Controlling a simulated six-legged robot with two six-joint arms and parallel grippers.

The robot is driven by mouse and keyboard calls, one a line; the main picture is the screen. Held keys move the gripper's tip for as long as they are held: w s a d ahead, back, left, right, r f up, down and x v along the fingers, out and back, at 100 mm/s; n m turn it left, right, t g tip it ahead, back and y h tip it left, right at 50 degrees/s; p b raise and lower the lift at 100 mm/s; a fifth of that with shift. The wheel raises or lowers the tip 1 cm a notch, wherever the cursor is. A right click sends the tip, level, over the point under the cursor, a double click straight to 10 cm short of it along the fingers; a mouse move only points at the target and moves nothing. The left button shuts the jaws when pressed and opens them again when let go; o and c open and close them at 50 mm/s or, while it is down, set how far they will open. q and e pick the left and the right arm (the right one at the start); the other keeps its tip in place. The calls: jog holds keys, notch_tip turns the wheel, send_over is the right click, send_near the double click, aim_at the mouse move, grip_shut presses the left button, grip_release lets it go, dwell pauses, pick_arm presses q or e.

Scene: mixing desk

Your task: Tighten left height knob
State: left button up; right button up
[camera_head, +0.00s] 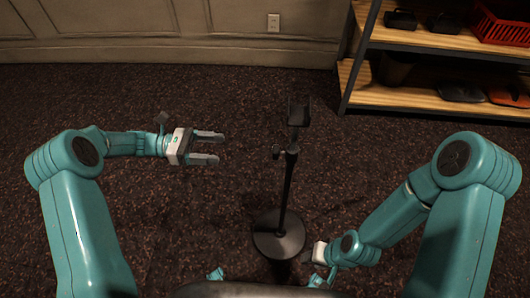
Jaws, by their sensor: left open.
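A black stand rises from a round base (279,236) on the carpet, with a thin upright pole (286,190) and a dark rectangular head (299,110) on top. A small dark height knob (277,155) sticks out to the left of the pole's collar. My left gripper (220,148) is open and empty, its two fingers pointing right toward the knob with a clear gap between. My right gripper (311,256) is low, just right of the base; its fingers are too dark and small to tell open or shut.
A metal-framed shelf with wooden boards (420,92) stands at the back right, holding dark items and a red basket (502,24). A panelled wall (150,45) with an outlet (273,23) closes the back. The carpet left of the stand is clear.

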aim_at(276, 152)
pick_arm(q)
jog(key=d, duration=1.6)
jog(key=shift+w+d, duration=0.15)
jog(key=shift+d, duration=0.1)
